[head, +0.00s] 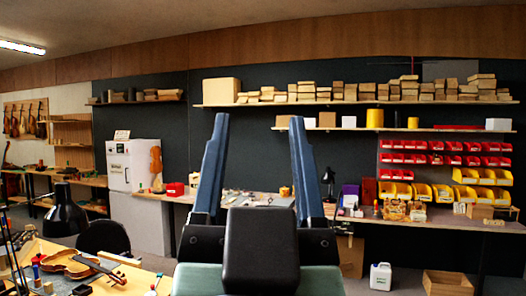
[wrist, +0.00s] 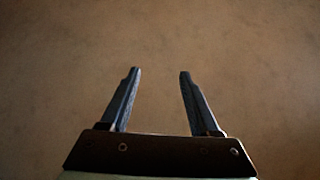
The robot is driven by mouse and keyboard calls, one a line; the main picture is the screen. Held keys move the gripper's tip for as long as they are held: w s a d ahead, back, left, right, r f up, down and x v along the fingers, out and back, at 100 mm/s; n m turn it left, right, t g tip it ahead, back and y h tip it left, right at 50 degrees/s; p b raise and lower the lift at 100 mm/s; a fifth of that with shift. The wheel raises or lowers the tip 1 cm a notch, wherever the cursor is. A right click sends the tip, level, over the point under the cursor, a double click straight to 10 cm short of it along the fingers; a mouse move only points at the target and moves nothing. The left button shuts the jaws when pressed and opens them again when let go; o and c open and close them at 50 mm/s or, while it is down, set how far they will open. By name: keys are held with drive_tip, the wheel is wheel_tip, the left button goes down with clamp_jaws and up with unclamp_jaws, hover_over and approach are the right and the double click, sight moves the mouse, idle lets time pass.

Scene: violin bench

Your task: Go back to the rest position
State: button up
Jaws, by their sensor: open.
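My gripper (head: 259,135) stands upright in the middle of the head view, close to the camera. Its two long blue-grey fingers are spread wide apart with nothing between them. In the wrist view my gripper (wrist: 158,72) also shows open and empty, with only a plain brown surface beyond it. The gripper hides part of the back bench and the dark wall behind it.
A workbench (head: 140,270) with a violin (head: 75,265) and a black lamp (head: 63,212) is at the lower left. A back bench (head: 450,222) holds yellow bins (head: 395,190). A white jug (head: 381,277) and wooden crate (head: 447,283) stand on the floor at the right.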

drive_tip(key=s+r, duration=0.1)
drive_tip(key=s+r+t, duration=0.1)
drive_tip(key=shift+s+d+n, duration=0.1)
drive_tip(key=shift+s+n, duration=0.2)
drive_tip(key=shift+s, duration=0.05)
idle(0.9)
